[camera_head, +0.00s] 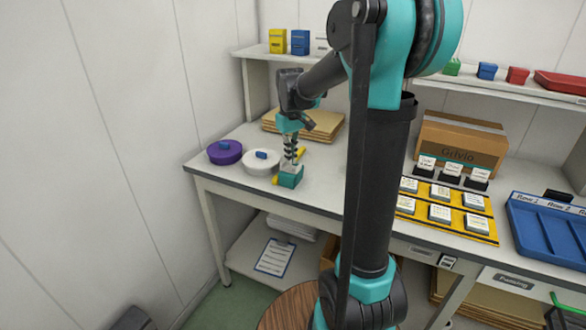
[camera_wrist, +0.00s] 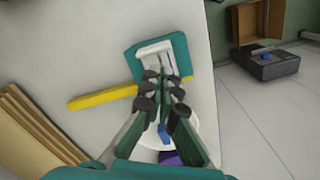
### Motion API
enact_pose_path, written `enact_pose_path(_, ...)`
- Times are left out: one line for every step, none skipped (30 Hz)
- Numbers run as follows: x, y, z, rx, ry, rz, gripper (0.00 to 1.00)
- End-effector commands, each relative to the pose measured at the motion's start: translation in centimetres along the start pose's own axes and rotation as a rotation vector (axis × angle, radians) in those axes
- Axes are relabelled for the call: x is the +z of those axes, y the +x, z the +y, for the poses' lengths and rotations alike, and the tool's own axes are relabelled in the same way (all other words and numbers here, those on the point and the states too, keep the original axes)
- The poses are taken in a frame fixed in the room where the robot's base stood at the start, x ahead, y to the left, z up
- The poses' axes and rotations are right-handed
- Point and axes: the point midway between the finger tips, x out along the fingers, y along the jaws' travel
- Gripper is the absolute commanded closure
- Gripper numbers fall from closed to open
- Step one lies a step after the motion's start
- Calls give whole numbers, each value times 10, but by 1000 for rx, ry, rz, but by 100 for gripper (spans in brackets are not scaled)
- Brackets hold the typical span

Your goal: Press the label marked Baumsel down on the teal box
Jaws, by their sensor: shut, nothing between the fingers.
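The teal box (camera_head: 291,180) sits near the front left edge of the table, and it also shows in the wrist view (camera_wrist: 183,52). A white label (camera_wrist: 153,48) with dark marks lies on its top. Its lettering is too small to read. My gripper (camera_head: 289,162) is shut and empty, pointing down at the box. In the wrist view the closed fingertips (camera_wrist: 161,76) overlap the label's near part and hide some of it. They are at or just above the label; I cannot tell whether they touch it.
A yellow bar (camera_wrist: 102,97) runs beside the box. A white round thing (camera_head: 258,166) with a blue piece on it and a purple round one (camera_head: 223,156) stand to the left. Flat cardboard (camera_head: 322,126) lies behind. A yellow tray (camera_head: 457,222) of labelled pieces is right.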

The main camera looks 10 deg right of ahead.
Motion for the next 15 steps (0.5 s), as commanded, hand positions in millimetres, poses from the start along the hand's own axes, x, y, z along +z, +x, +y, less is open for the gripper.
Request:
enact_pose_path(0,-4,0,0,0,0,100)
enact_pose_path(0,-6,0,0,0,0,100)
enact_pose_path(0,-9,0,0,0,0,100)
enact_pose_path(0,-11,0,0,0,0,100)
enact_pose_path(0,-14,0,0,0,0,100)
enact_pose_path(0,-16,0,0,0,0,100)
enact_pose_path(0,-19,0,0,0,0,100)
enact_pose_path(0,-21,0,0,0,0,100)
enact_pose_path(0,-24,0,0,0,0,100)
enact_pose_path(0,-26,0,0,0,0,100)
enact_pose_path(0,-28,0,0,0,0,100)
enact_pose_path(0,-31,0,0,0,0,100)
enact_pose_path(0,-33,0,0,0,0,100)
enact_pose_path(0,-35,0,0,0,0,100)
enact_pose_path(0,-38,0,0,0,0,100)
